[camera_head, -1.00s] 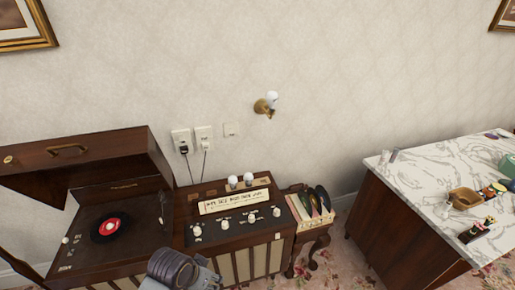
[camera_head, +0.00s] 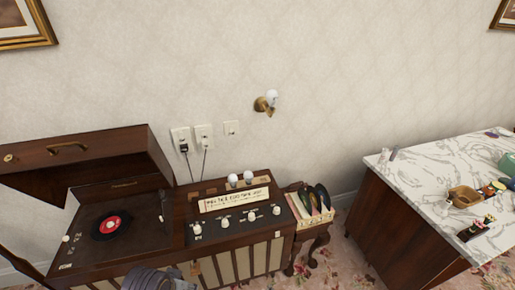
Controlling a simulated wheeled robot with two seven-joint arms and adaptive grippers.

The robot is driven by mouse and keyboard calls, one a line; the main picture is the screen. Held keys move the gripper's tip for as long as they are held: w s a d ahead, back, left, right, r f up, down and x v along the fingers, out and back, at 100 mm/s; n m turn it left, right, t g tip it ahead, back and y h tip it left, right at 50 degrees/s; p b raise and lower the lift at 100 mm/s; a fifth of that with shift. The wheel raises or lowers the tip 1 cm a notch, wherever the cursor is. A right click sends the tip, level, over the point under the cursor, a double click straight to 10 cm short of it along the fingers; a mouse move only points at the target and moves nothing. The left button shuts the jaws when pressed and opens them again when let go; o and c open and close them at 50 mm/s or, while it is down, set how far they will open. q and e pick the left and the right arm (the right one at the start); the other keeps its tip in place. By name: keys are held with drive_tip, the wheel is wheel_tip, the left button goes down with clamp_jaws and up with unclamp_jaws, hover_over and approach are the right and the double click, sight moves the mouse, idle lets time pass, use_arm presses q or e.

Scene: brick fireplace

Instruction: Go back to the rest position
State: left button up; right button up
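Part of my own arm shows at the bottom edge of the head view, in front of the record player cabinet. Neither gripper's fingers are in the picture, so I cannot see whether they hold anything. The record player (camera_head: 80,243) stands at the left with its lid (camera_head: 110,165) open and a black record with a red label (camera_head: 111,224) on it. A brass wall lamp (camera_head: 263,105) with a white bulb (camera_head: 272,95) is on the wall.
A marble-topped counter (camera_head: 430,165) at the right carries a wooden bowl (camera_head: 464,196), a dark box (camera_head: 473,231) and a green object (camera_head: 507,165). Outlets with plugs (camera_head: 183,146) are on the wall. Patterned carpet (camera_head: 340,265) shows between the furniture.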

use_arm(q)
drive_tip(key=s+f+g, duration=0.1)
drive_tip(key=s+f, duration=0.1)
drive_tip(key=f, duration=1.5)
drive_tip(key=s+f, duration=0.2)
drive_tip(key=f, duration=1.4)
drive_tip(key=s+a+f, duration=0.2)
drive_tip(key=s+f, duration=0.7)
drive_tip(key=s, duration=0.1)
drive_tip(key=s+a+f+g, duration=0.1)
drive_tip(key=s+a+f, duration=0.1)
drive_tip(key=s+f, duration=0.7)
drive_tip(key=shift+s, duration=1.2)
